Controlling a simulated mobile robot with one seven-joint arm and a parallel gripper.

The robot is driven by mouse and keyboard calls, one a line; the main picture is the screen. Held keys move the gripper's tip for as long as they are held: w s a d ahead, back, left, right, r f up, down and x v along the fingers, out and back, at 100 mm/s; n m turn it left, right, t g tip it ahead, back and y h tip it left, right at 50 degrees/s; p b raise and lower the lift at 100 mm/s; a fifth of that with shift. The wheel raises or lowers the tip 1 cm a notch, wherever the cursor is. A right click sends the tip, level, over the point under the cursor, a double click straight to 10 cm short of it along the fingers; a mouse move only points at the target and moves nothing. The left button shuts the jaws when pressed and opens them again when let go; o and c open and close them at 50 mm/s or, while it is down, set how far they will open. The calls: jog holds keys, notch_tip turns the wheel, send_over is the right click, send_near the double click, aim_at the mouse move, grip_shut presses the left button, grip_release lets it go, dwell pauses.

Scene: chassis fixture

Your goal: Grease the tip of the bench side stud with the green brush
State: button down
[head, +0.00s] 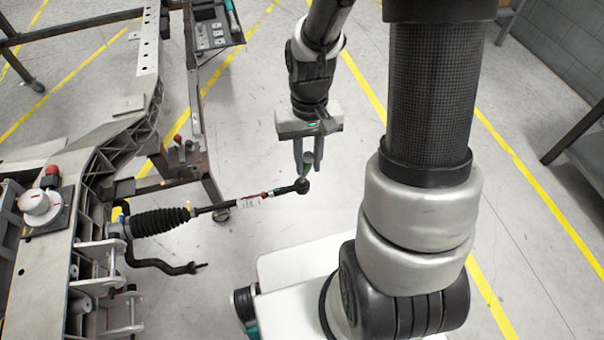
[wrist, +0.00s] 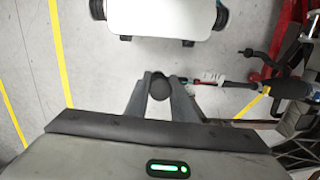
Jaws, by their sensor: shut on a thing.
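Directly below is the black ball-joint end (head: 302,186) of a rod, probably carrying the stud; the stud tip is hidden. I cannot tell whether brush and stud touch. In the wrist view the rod (wrist: 235,83) runs in from the right.
The grey chassis frame (head: 90,165) with a black bellows (head: 160,221) fills the left. A dark tray (head: 213,27) with small parts and a teal item stands at the back. A red-capped fitting (head: 178,140) sits beside the frame.

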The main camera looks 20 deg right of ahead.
jog(key=shift+d, duration=0.3)
jog(key=shift+a, duration=0.1)
jog(key=shift+a, duration=0.8)
jog(key=shift+d, duration=0.1)
jog(key=shift+d, duration=0.8)
jog(key=shift+s+r+p, duration=0.3)
jog(key=shift+r+p, duration=0.5)
jog(key=shift+r, duration=0.15)
jog(key=shift+s+r+p, duration=0.3)
jog(key=shift+r+p, duration=0.55)
jog(key=shift+r, duration=0.1)
jog(key=shift+s+r+p, duration=0.3)
jog(key=shift+r+p, duration=0.5)
jog(key=shift+r, duration=0.15)
